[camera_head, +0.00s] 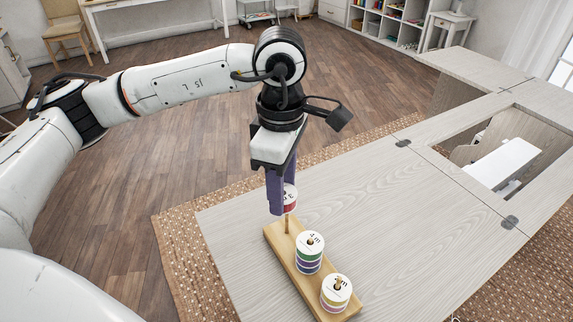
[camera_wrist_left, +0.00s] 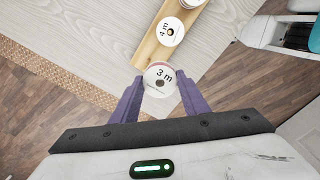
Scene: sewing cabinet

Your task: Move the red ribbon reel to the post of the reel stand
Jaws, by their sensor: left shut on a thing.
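The red ribbon reel (camera_head: 290,196) has a white top face marked 3 m and is held between the purple fingers of my left gripper (camera_head: 279,192). In the wrist view the reel (camera_wrist_left: 159,77) sits between the fingertips (camera_wrist_left: 159,88). The reel stand (camera_head: 284,248) is a wooden base on the table. A thin post (camera_head: 287,223) at its far end shows just below the held reel. I cannot tell whether the reel is over the post or around its tip. My right gripper is not in view.
The pale table (camera_head: 370,200) is clear to the right. A sewing machine opening (camera_head: 495,165) is farther right.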

